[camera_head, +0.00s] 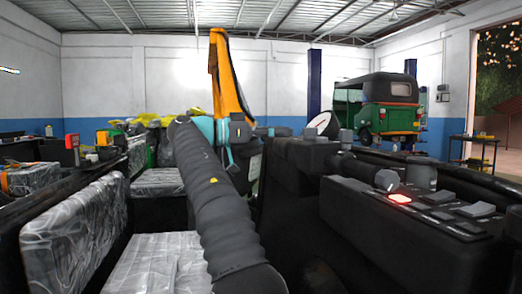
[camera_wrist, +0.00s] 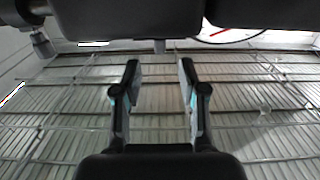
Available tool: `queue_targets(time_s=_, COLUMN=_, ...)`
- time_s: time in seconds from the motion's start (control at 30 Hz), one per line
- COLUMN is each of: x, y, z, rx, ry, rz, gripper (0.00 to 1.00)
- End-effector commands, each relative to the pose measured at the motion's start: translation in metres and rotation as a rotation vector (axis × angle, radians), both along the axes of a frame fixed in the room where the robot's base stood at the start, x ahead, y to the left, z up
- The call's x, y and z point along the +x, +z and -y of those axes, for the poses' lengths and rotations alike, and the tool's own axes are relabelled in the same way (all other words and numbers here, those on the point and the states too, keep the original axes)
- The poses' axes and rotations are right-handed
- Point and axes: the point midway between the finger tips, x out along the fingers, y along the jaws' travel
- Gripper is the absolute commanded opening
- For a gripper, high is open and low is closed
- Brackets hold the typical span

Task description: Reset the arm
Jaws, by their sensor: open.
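My gripper (camera_wrist: 160,72) shows in the wrist view with its two dark fingers apart and nothing between them. Behind the fingers is the corrugated ceiling (camera_wrist: 60,110) with its thin beams. In the camera_head view my dark, sleeved arm rises from the bottom middle and leans up to the left. I cannot make out the fingers in that view.
A green and yellow rickshaw (camera_head: 388,108) stands raised at the back right beside a blue post (camera_head: 313,85). Plastic-wrapped seats (camera_head: 75,225) are on the left. A black console (camera_head: 400,225) with a lit red button is on the right. An orange upright part (camera_head: 230,75) stands in the middle.

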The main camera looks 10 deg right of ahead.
Motion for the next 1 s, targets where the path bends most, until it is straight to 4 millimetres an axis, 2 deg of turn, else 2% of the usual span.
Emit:
queue_targets(time_s=0.07, x=0.003, y=0.002, z=0.000, rx=-0.007, ry=0.013, rz=-0.042, gripper=0.42)
queue_targets(time_s=0.17, x=0.023, y=-0.006, z=-0.001, rx=0.003, ry=0.093, rz=-0.166, gripper=0.42)
queue_targets(time_s=0.27, x=0.056, y=-0.038, z=-0.008, rx=0.024, ry=0.194, rz=-0.339, gripper=0.42)
queue_targets(time_s=0.4, x=0.093, y=-0.094, z=-0.020, rx=0.061, ry=0.339, rz=-0.580, gripper=0.42)
queue_targets(time_s=0.53, x=0.108, y=-0.145, z=-0.030, rx=0.117, ry=0.494, rz=-0.796, gripper=0.42)
queue_targets(time_s=0.67, x=0.104, y=-0.188, z=-0.036, rx=0.182, ry=0.635, rz=-0.961, gripper=0.42)
queue_targets(time_s=0.77, x=0.090, y=-0.217, z=-0.039, rx=0.235, ry=0.736, rz=-1.061, gripper=0.42)
queue_targets(time_s=0.87, x=0.071, y=-0.244, z=-0.043, rx=0.293, ry=0.834, rz=-1.139, gripper=0.42)
queue_targets(time_s=1.0, x=0.034, y=-0.276, z=-0.046, rx=0.379, ry=0.962, rz=-1.216, gripper=0.42)
